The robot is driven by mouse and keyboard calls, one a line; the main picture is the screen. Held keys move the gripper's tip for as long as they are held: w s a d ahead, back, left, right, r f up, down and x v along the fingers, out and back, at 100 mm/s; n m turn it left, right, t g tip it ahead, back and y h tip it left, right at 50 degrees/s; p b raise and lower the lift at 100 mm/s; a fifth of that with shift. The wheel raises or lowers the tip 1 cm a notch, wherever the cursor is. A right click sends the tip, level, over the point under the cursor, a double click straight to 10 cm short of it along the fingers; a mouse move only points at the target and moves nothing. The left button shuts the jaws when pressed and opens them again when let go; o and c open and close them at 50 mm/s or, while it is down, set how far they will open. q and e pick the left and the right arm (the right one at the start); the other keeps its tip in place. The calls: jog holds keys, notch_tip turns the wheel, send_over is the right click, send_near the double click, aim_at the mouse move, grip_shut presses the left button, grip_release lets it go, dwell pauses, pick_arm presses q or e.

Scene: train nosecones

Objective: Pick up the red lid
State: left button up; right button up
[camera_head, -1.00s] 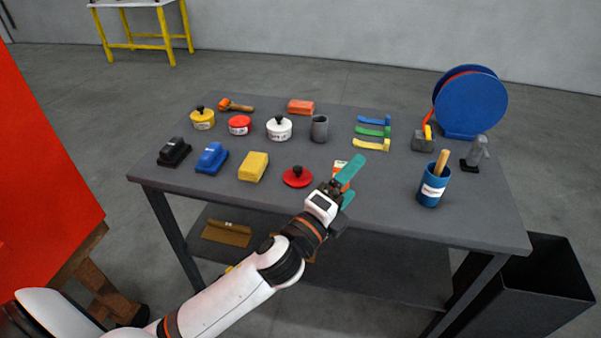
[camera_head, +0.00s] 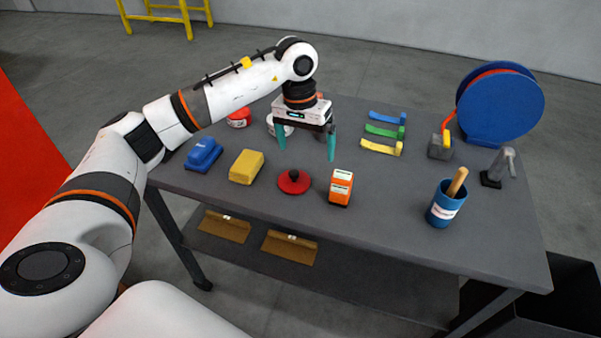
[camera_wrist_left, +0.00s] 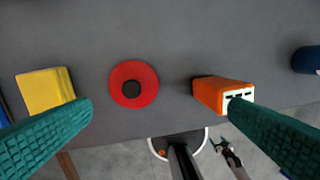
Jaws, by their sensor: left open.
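The red lid (camera_head: 294,181) is a flat round disc with a black knob, lying on the grey table near its front edge. In the left wrist view the lid (camera_wrist_left: 133,84) lies between the two teal fingers, further off than the fingertips. My left gripper (camera_head: 306,150) is open and empty, pointing down above the table, behind and above the lid in the head view. The left wrist view shows its fingers (camera_wrist_left: 158,118) wide apart.
A yellow block (camera_head: 246,167) lies left of the lid and an orange-and-white box (camera_head: 341,187) stands right of it. A blue cup (camera_head: 446,204) is further right. A red container (camera_head: 238,118) and a white one (camera_head: 281,127) are partly behind my arm.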

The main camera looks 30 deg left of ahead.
aim_at(293, 172)
pick_arm(q)
jog(key=shift+y, duration=0.6)
jog(key=a+f, duration=0.1)
jog(key=a+f+p, duration=0.1)
jog(key=f, duration=0.1)
jog(key=a+f, duration=0.1)
jog(key=f, duration=0.1)
jog(key=shift+s+f+p, duration=0.1)
jog(key=shift+f+p, duration=0.15)
jog(key=shift+p, duration=0.15)
jog(key=f, duration=0.1)
jog(key=f+p, duration=0.1)
jog(key=f, duration=0.1)
jog(key=f+p, duration=0.1)
jog(key=f, duration=0.1)
jog(key=shift+s, duration=0.25)
jog(key=shift+f, duration=0.2)
jog(key=c, duration=1.1)
